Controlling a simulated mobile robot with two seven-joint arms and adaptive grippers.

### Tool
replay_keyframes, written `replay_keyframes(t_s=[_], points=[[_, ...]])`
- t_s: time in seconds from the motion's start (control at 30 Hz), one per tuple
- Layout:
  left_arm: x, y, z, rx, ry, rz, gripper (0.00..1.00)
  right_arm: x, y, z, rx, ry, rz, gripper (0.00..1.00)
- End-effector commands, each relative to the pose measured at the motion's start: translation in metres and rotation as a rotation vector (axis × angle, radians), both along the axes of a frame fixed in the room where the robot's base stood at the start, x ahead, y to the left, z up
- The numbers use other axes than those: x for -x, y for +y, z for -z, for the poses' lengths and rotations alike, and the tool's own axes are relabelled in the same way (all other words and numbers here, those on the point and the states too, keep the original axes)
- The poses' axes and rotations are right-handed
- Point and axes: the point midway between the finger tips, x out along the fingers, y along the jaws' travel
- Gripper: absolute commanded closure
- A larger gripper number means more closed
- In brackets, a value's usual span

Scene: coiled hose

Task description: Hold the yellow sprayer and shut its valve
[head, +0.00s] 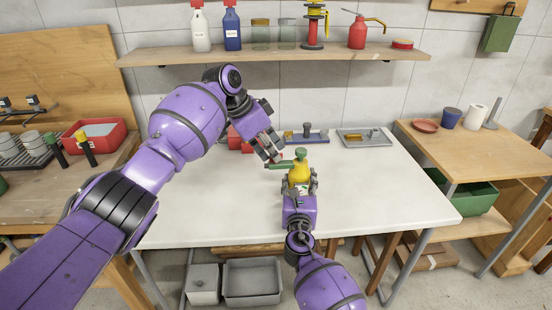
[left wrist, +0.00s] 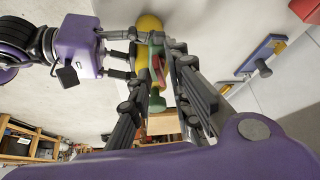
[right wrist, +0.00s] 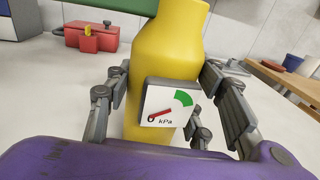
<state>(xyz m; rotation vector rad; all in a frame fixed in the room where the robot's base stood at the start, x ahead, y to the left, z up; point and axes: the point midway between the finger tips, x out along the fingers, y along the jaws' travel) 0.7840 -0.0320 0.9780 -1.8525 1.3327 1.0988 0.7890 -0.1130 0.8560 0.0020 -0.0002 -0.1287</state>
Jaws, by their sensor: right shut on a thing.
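The yellow sprayer (head: 299,175) stands upright above the front middle of the white table, with a green top and a green arm pointing left. My right gripper (head: 300,187) is shut around its body, which also shows in the right wrist view (right wrist: 170,50). A gauge (right wrist: 166,104) marked kPa faces that camera, its red needle at lower left, outside the green zone. My left gripper (head: 276,158) is at the green arm. In the left wrist view its fingers (left wrist: 160,52) stand apart on either side of the green arm and a red lever (left wrist: 158,70); contact is unclear.
A shelf (head: 270,57) with bottles and jars hangs above. The white table (head: 390,200) is clear to the right.

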Motion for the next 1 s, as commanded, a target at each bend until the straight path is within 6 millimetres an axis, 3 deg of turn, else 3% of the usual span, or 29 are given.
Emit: replay_keyframes(t_s=[0.23,1.0], points=[[0.000,0.000,-0.006,0.001,-0.001,0.001,0.82,0.000,0.000,0.001,0.000,0.001,0.000,0.89],[0.000,0.000,-0.060,0.000,0.001,0.000,0.82,0.000,0.000,0.000,0.000,0.001,0.000,0.89]])
